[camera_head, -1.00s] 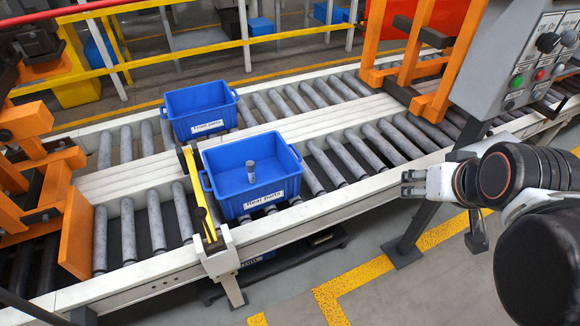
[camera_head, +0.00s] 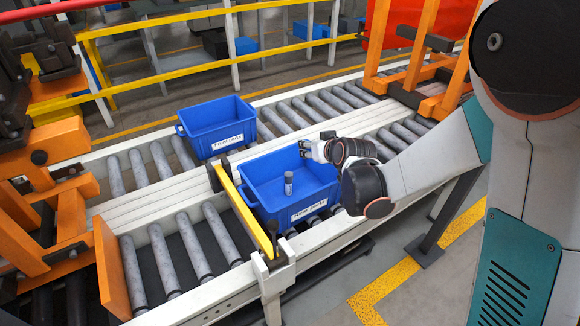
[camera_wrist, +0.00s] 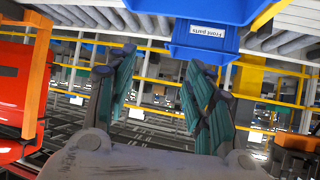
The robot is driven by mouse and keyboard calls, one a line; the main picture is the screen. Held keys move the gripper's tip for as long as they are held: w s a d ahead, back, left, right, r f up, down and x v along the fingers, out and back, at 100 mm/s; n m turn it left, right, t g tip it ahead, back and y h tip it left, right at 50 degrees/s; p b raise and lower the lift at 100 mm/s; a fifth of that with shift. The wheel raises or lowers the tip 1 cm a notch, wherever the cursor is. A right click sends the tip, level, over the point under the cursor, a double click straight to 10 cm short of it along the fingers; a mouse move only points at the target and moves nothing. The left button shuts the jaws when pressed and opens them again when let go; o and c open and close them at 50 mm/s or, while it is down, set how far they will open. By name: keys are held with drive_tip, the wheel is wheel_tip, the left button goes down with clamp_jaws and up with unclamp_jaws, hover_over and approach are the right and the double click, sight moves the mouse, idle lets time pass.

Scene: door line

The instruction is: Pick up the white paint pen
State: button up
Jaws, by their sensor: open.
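The paint pen (camera_head: 288,183) is a small pale grey-white cylinder with a darker top. It stands upright inside the near blue bin (camera_head: 262,206). My gripper (camera_head: 303,149) is over the right rear rim of that bin, above and to the right of the pen and apart from it. In the wrist view my gripper's fingers (camera_wrist: 163,88) are spread with nothing between them. The pen does not show in the wrist view; a blue bin labelled "Front parts" (camera_wrist: 201,41) shows at its top.
A second blue bin (camera_head: 217,123) stands behind on the far roller lane. A yellow-topped bar (camera_head: 245,208) runs along the near bin's left side. Orange frames (camera_head: 55,150) stand at the left and at the back right. A yellow railing (camera_head: 190,67) runs behind the conveyor.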

drive_tip(key=w+a+f+y+b, duration=0.1)
drive_tip(key=w+a+f, duration=0.1)
drive_tip(key=f, duration=0.3)
drive_tip(key=w+a+f, duration=0.2)
drive_tip(key=a+f, duration=0.1)
drive_tip(key=f, duration=0.3)
drive_tip(key=b, duration=0.3)
approach(289, 175)
drive_tip(key=w+f, duration=0.2)
drive_tip(key=shift+n+t, duration=0.4)
drive_tip(key=shift+a+b+x, duration=0.2)
drive_tip(key=shift+b+x, duration=0.15)
drive_tip(key=shift+x, duration=0.95)
drive_tip(key=shift+a+b+x, duration=0.25)
drive_tip(key=shift+b+x, duration=0.1)
drive_tip(key=shift+x, duration=0.95)
drive_tip(key=shift+w+a+f, duration=0.1)
drive_tip(key=shift+w+a, duration=0.05)
drive_tip(key=c, duration=1.1)
